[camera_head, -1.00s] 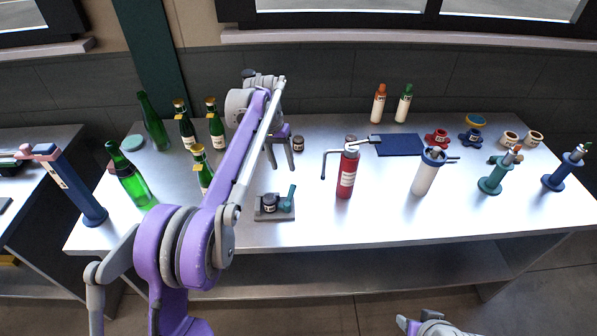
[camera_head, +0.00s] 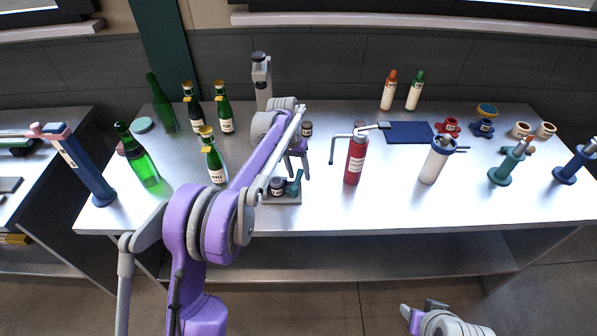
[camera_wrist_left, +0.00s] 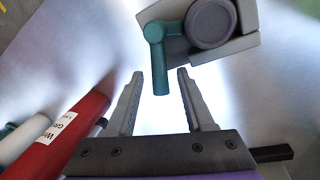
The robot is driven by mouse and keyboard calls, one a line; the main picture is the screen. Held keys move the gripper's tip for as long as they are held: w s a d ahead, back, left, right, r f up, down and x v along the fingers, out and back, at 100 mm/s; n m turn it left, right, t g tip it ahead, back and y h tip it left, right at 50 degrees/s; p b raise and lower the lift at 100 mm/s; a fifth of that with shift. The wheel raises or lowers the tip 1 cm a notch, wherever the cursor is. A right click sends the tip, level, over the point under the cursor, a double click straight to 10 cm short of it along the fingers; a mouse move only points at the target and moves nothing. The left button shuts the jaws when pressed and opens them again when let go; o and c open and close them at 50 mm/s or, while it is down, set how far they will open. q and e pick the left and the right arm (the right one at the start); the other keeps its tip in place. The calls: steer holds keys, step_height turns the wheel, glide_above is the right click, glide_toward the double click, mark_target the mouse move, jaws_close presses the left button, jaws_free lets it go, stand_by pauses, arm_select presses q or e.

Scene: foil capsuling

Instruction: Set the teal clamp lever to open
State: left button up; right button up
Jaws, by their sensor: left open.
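The teal clamp lever (camera_head: 294,186) stands on the right side of a small grey clamp block (camera_head: 284,200), beside a dark round piece (camera_head: 277,184). My left gripper (camera_head: 298,168) is open and just above and behind the lever, partly hidden by its own arm. In the left wrist view, the lever (camera_wrist_left: 157,60) has its free end between the open fingertips of the left gripper (camera_wrist_left: 160,78), with a gap on each side. The grey block (camera_wrist_left: 244,18) and the dark round piece (camera_wrist_left: 209,22) lie just beyond. My right gripper (camera_head: 424,312) is low at the front, away from the table.
A red cylinder (camera_head: 355,160) with a side handle stands right of the clamp and close to the gripper in the left wrist view (camera_wrist_left: 70,132). Green bottles (camera_head: 213,160) stand to the left. A white canister (camera_head: 436,163) is further right. Bare tabletop (camera_head: 325,205) lies in front.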

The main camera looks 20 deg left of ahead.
arm_select(q)
jaws_close()
stand_by(1.4)
